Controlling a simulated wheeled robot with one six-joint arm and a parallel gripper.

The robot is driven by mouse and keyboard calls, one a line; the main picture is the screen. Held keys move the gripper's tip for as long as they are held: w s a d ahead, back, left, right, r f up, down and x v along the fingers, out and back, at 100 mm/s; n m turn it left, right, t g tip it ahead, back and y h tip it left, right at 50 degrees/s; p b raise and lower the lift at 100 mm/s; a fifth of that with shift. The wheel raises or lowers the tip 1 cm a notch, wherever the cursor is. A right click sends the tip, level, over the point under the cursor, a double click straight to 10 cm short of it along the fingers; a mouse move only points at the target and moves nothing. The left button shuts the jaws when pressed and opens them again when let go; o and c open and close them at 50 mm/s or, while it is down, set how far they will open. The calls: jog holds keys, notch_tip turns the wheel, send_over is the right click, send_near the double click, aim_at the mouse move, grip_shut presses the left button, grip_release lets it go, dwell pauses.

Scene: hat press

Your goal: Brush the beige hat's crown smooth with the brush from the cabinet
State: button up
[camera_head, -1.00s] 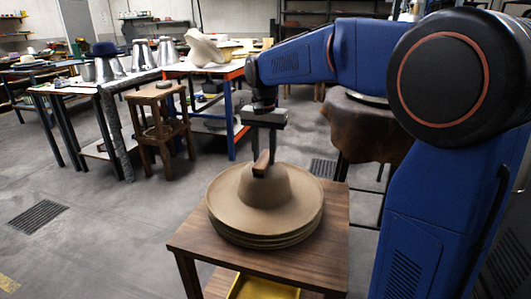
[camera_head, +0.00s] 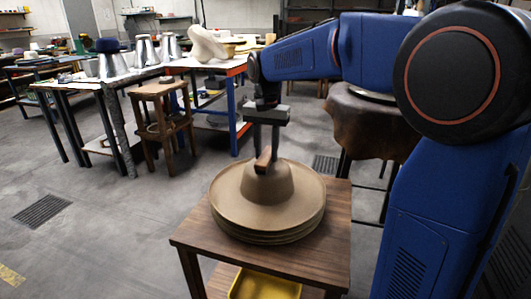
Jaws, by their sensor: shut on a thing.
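The beige hat (camera_head: 268,187) lies crown up on top of a stack of similar wide-brimmed hats on a wooden cabinet (camera_head: 315,264). My gripper (camera_head: 265,146) points down over the crown, shut on a small brown brush (camera_head: 263,159). The brush's lower end is at the top of the crown and appears to touch it. The exact contact and the bristles cannot be made out.
A yellow tray (camera_head: 262,287) sits on the cabinet's lower shelf. A wooden stool (camera_head: 160,100) and work tables with metal hat blocks (camera_head: 145,50) stand behind at left. A brown leather-like cover (camera_head: 365,125) hangs on a stand behind at right. The floor at left is clear.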

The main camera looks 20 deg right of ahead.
aim_at(269, 150)
jog(key=shift+w+d+f, duration=0.1)
jog(key=shift+w+d, duration=0.4)
jog(key=shift+w, duration=0.2)
jog(key=shift+w+d, duration=0.45)
jog(key=shift+w, duration=0.25)
jog(key=shift+s, duration=0.1)
jog(key=shift+s+a, duration=0.65)
jog(key=shift+s, duration=0.25)
jog(key=shift+s+a, duration=0.6)
jog(key=shift+s, duration=0.3)
jog(key=shift+w+d, duration=0.65)
jog(key=shift+w, duration=0.3)
jog(key=shift+w+d, duration=0.6)
jog(key=shift+w, duration=0.35)
jog(key=shift+s, duration=0.1)
jog(key=shift+s+a, duration=0.65)
jog(key=shift+s, duration=0.2)
